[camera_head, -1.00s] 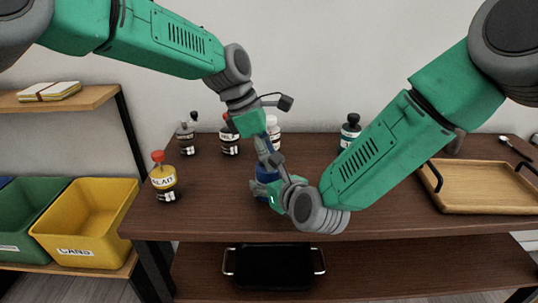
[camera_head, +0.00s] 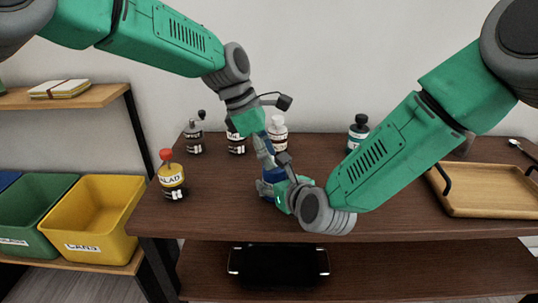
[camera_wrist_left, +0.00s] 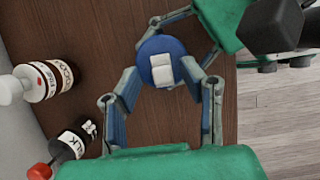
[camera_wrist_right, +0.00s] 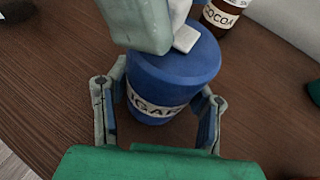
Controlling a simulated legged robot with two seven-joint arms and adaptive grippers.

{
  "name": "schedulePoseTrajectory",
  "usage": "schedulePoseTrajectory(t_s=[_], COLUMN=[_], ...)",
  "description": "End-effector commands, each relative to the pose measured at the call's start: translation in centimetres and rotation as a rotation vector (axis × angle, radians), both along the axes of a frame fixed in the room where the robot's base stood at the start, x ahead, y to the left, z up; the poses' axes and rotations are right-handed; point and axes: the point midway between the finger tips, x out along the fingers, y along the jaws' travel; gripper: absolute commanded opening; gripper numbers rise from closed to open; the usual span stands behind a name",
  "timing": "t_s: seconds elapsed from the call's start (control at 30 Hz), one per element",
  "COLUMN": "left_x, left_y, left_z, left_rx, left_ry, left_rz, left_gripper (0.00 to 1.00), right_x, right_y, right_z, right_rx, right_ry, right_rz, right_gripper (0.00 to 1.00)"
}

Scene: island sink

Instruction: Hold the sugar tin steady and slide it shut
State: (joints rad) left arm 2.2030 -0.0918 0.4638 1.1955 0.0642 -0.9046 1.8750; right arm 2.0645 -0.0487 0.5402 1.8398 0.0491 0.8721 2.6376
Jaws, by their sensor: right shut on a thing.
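The blue sugar tin (camera_head: 268,188) stands upright on the brown table, mostly hidden by my grippers in the head view. Its label, partly covered, shows in the right wrist view (camera_wrist_right: 155,107). A white piece (camera_wrist_left: 162,70) sits on its blue lid. My right gripper (camera_wrist_right: 162,92) is shut on the tin's body, one finger on each side. My left gripper (camera_wrist_left: 160,75) is over the lid from above, its fingers apart on either side of the top. Whether these fingers touch the lid is unclear.
A red-capped bottle (camera_head: 171,180) stands left on the table. Several bottles, one a cocoa bottle (camera_wrist_right: 222,14), stand behind the tin. A wooden tray (camera_head: 488,192) lies at the right. Yellow (camera_head: 92,217) and green bins are at the left. A black tray (camera_head: 278,264) lies on the lower shelf.

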Motion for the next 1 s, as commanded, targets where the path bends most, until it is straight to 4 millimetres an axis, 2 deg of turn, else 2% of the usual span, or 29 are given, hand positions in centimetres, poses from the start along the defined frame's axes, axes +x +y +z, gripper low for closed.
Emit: schedulePoseTrajectory(t_s=[0.17,0.27,0.7,0.83,1.0], left_x=[0.0,0.0,0.1,0.1,0.1], left_y=[0.0,0.3,3.7,4.3,4.6], left_z=[0.1,0.9,8.8,10.2,10.9], left_rx=[0.000,0.000,0.000,0.000,0.000], left_ry=[0.001,0.000,-0.002,0.001,0.002], left_rz=[0.000,0.000,0.001,0.000,0.000], left_gripper=[0.36,0.36,0.36,0.36,0.36], right_x=[0.0,0.0,0.0,0.1,0.1], right_y=[0.0,0.0,0.0,0.0,0.0], right_z=[0.0,0.0,0.0,0.0,0.0], right_rx=[0.000,0.000,0.000,0.000,0.000], right_ry=[0.001,0.001,0.000,0.000,0.000], right_rz=[0.000,-0.001,-0.001,-0.001,-0.001], right_gripper=[0.15,0.15,0.15,0.15,0.15])
